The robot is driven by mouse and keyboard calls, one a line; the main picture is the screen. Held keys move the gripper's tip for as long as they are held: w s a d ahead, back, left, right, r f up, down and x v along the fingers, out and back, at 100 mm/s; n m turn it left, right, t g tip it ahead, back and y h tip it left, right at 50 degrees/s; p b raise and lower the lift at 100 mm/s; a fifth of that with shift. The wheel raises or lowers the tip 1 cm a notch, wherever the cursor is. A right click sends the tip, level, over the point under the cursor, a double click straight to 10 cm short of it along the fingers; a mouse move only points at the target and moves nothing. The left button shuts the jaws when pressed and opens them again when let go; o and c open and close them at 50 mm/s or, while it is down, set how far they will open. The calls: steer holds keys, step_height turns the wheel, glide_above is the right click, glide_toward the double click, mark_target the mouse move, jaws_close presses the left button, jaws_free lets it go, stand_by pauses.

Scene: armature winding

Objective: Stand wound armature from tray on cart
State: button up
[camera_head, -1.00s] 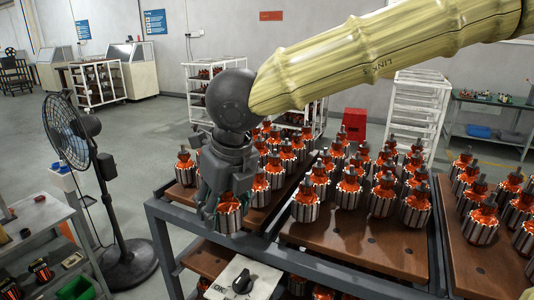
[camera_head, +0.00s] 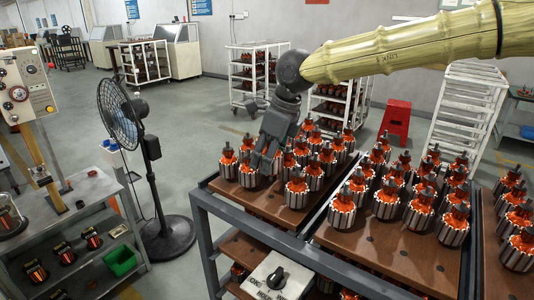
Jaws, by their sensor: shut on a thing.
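My gripper (camera_head: 260,166) is at the left board of the cart, pointing down, its dark fingers shut on a wound armature (camera_head: 246,175). That armature has orange windings and a silver slotted core and looks upright; the fingers hide part of it. I cannot tell whether its base touches the board. The cart (camera_head: 203,205) has a blue-grey frame and brown boards (camera_head: 262,208). Many similar armatures stand upright on them. One armature (camera_head: 228,162) stands just left of my gripper, and another (camera_head: 297,190) to its right, near the front. I cannot make out which thing is the tray.
A black pedestal fan (camera_head: 120,115) stands left of the cart. A workbench (camera_head: 85,215) at the far left holds a green bin (camera_head: 120,260) and several dark items with orange. Bare board shows along the left board's front edge.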

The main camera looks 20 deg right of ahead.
mark_target(278, 152)
steer(key=shift+f, duration=0.2)
steer(key=shift+f+b, duration=2)
steer(key=shift+b, duration=0.4)
steer(key=shift+s, duration=0.1)
steer(key=shift+p, duration=0.55)
steer(key=shift+f, duration=1.2)
stand_by(1.2)
steer(key=o, duration=1.7)
steer(key=v, duration=1.2)
steer(key=shift+s+a, duration=0.1)
steer(key=shift+s, duration=0.05)
